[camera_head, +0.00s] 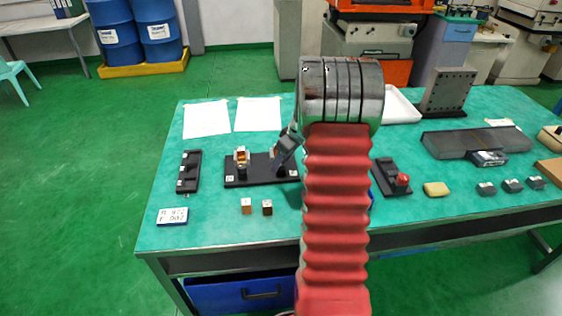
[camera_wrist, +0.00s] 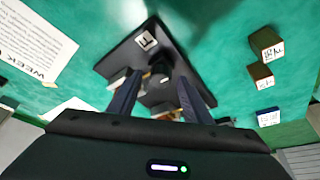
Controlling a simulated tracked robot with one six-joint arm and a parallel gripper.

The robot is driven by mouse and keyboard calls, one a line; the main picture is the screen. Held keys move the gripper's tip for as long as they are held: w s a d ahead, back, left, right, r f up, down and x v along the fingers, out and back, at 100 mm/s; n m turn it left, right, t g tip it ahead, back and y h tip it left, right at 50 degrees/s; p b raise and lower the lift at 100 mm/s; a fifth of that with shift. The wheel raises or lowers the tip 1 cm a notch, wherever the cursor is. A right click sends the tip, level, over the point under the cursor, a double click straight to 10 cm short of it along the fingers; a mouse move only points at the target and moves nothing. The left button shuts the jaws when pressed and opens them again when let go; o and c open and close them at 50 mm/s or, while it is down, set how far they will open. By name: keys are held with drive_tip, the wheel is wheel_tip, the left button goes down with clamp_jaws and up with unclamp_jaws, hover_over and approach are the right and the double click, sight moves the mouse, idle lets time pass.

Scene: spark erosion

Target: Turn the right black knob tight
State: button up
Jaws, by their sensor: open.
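A black fixture plate (camera_head: 263,177) lies on the green table, with a copper-and-white holder (camera_head: 242,156) on its left part. A second holder (camera_head: 275,154) on its right part is partly covered by my gripper (camera_head: 282,160). In the wrist view my gripper (camera_wrist: 160,82) is open, with its two dark fingers pointing down at the plate (camera_wrist: 130,58). Dark and pale parts of the fixture show between and beyond the fingertips. The right black knob cannot be told apart from these dark parts, and I cannot tell whether a finger touches it.
Two small cubes, one copper (camera_head: 246,206) and one dark (camera_head: 267,208), stand in front of the plate. A black rack (camera_head: 188,171) lies to the left. White sheets (camera_head: 207,118) lie behind. A black block with a red knob (camera_head: 402,180) stands to the right, beyond my arm.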

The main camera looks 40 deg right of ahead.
drive_tip(key=shift+c, duration=0.2)
drive_tip(key=c, duration=1)
drive_tip(key=shift+a, duration=0.15)
